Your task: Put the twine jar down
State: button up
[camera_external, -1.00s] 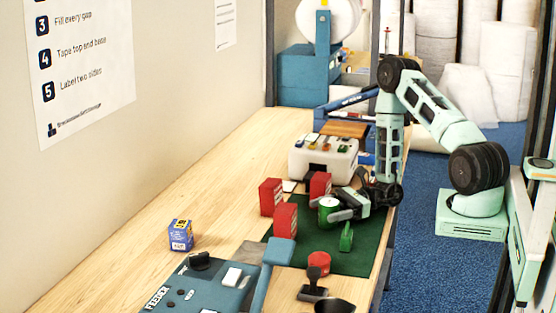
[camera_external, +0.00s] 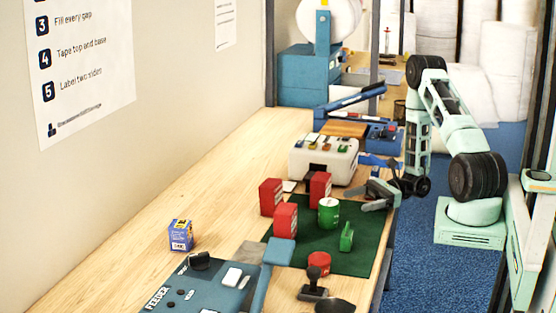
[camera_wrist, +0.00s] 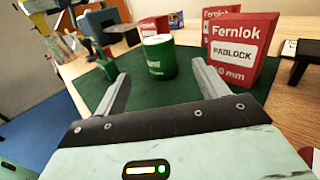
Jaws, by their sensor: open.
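The twine jar, taken to be the green can with a pale top (camera_external: 328,212), stands upright on the dark green mat (camera_external: 345,258). It also shows in the wrist view (camera_wrist: 159,58), ahead of the fingers and between their lines. My gripper (camera_external: 368,202) is open and empty, to the right of the jar and apart from it. In the wrist view its two fingers (camera_wrist: 163,88) are spread wide with nothing between them.
Red padlock boxes (camera_external: 285,219) stand left of the jar. A small green object (camera_external: 346,237) and a red round item (camera_external: 319,263) are in front. A white machine (camera_external: 323,159) stands behind. The bench's left side is mostly clear around a blue box (camera_external: 180,235).

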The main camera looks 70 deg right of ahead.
jog(key=shift+o, duration=0.5)
jog(key=shift+s+d, duration=0.3)
jog(key=shift+s, duration=0.05)
